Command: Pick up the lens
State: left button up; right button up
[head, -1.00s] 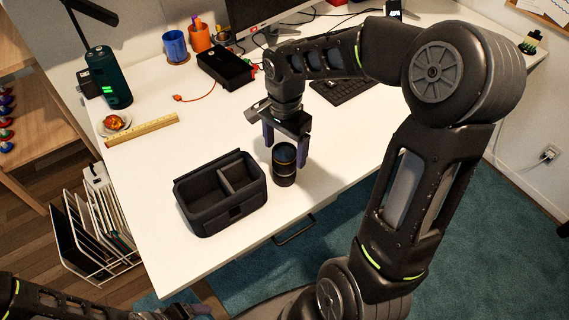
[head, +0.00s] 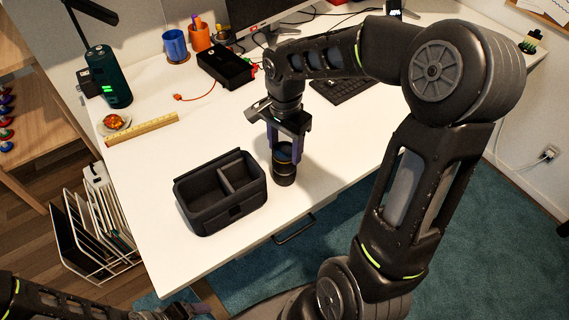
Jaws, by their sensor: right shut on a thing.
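The lens (head: 284,172) is a black cylinder standing upright on the white desk, just right of a dark grey padded case. My right gripper (head: 285,150) points down over the lens and is shut on its upper part, with a finger on each side. The padded case (head: 220,207) is open and empty, with a divider inside. My left arm shows at the lower left; its gripper (head: 185,311) is at the bottom edge, partly cut off, and its jaws are unclear.
A black box (head: 226,66), cups and a keyboard (head: 340,88) stand behind. The white desk (head: 215,125) is clear between the ruler and my right gripper.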

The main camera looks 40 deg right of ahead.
grip_shut()
dwell(0.3)
jog(key=shift+r, duration=0.15)
notch_tip(320, 180, up, 10)
dwell(0.6)
dwell(0.5)
